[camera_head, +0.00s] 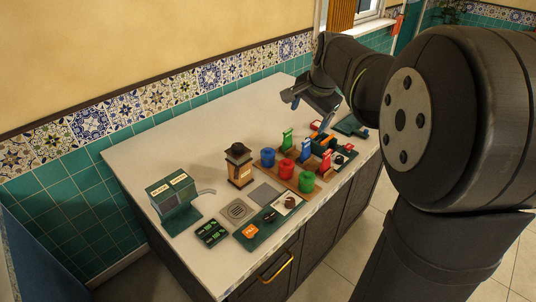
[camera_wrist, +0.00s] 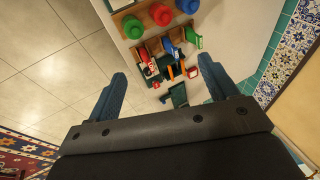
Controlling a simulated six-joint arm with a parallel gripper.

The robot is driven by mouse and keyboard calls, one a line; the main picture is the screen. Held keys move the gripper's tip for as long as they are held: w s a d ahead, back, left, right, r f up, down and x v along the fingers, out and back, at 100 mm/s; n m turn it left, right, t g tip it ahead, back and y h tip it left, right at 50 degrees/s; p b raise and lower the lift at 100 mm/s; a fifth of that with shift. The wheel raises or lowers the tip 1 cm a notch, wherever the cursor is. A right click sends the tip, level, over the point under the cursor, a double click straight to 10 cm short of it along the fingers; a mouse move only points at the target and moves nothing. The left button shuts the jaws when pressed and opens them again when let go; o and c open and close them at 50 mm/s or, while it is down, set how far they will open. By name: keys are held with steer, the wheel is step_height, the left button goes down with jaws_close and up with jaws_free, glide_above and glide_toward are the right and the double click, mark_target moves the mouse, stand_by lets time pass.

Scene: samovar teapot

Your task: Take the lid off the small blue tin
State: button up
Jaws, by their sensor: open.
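The blue tin (camera_head: 268,157) is a small round container at the left of a row of tins on a wooden tray (camera_head: 321,188). It is partly cut off at the top edge of the wrist view (camera_wrist: 187,5). I cannot make out the seam of its lid. My gripper (camera_head: 311,107) is above the far right part of the counter, apart from the tin. In the wrist view its two fingers (camera_wrist: 168,90) are spread wide and empty, with counter items below.
A red tin (camera_head: 286,168) and a green tin (camera_head: 306,182) stand beside the blue one. Upright green (camera_head: 287,139), blue (camera_head: 306,149) and red (camera_head: 326,161) pieces stand behind. The counter's back left is clear.

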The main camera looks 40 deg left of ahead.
steer(key=w+a+f+n+g+h, duration=0.1)
steer(key=w+a+n, duration=0.25)
steer(key=a, duration=0.25)
steer(key=w+a+f+n+h, duration=0.1)
steer(key=w+a+n, duration=0.1)
steer(key=a+n, duration=0.35)
steer(key=n+g+h, duration=0.1)
steer(key=n+h, duration=0.1)
steer(key=n, duration=0.7)
glide_above(268, 149)
step_height(268, 149, down, 8)
steer(key=f, duration=0.7)
steer(key=w+f, duration=0.1)
steer(key=f, duration=0.3)
steer(key=shift+a, duration=0.35)
steer(key=shift+s+d+f, duration=0.1)
steer(key=shift+s+f, duration=0.05)
steer(key=shift+f, duration=0.75)
steer(key=shift+s+d+f, duration=0.1)
steer(key=shift+s+f, duration=0.05)
steer(key=shift+f, duration=0.75)
steer(key=shift+s+d+f, duration=0.1)
steer(key=shift+s+f, duration=0.05)
steer(key=shift+f, duration=0.75)
steer(key=shift+c, duration=0.5)
steer(key=c, duration=1)
